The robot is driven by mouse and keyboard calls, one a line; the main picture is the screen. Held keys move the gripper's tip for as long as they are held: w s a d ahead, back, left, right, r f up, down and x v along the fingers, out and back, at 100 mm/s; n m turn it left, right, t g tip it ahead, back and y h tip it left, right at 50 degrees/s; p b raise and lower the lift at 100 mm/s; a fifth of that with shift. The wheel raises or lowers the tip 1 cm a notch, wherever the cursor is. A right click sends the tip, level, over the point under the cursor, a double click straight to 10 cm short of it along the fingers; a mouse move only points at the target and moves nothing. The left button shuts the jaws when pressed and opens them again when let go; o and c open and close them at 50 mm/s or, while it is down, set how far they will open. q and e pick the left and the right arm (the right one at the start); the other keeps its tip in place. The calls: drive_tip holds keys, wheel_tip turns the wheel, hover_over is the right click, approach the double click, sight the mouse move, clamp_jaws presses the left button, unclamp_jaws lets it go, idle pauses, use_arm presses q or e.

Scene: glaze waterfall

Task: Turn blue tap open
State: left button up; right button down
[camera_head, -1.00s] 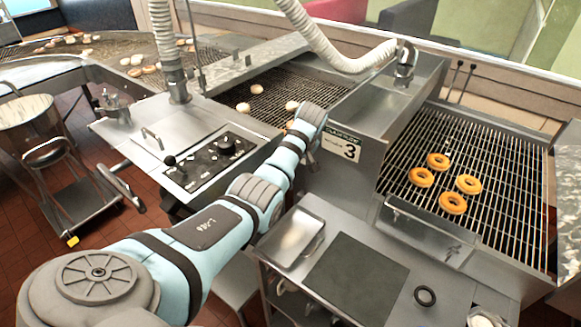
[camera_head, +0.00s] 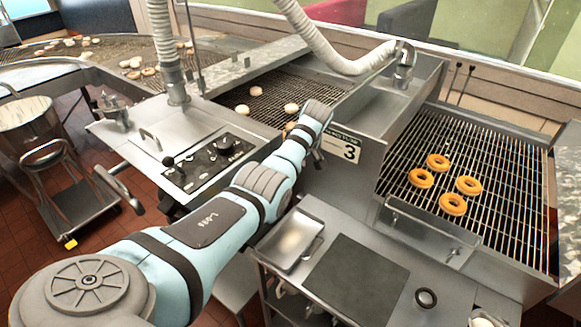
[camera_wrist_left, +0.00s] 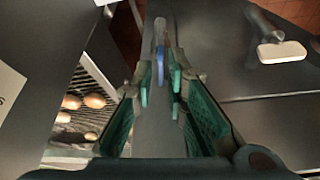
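The blue tap handle (camera_wrist_left: 161,60) shows in the left wrist view as a narrow upright blue strip, just beyond or between my fingertips; I cannot tell which. My left gripper (camera_wrist_left: 161,88) is open, with its green-padded fingers on either side of the line to the blue handle. I cannot tell whether either finger touches it. My right gripper is not in view.
A wire conveyor with pale doughnuts (camera_head: 291,108) runs behind the wrist. A second grate (camera_head: 490,180) with several browned doughnuts is at right. A control panel (camera_head: 207,163) lies left of the arm. A metal tray (camera_head: 292,240) and a dark mat (camera_head: 355,280) sit in front.

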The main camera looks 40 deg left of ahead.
use_arm(q)
drive_tip(key=shift+o, duration=0.3)
drive_tip(key=shift+r, duration=0.1)
drive_tip(key=v, duration=1.1)
drive_tip(key=shift+d+r, duration=0.15)
drive_tip(key=shift+r, duration=0.25)
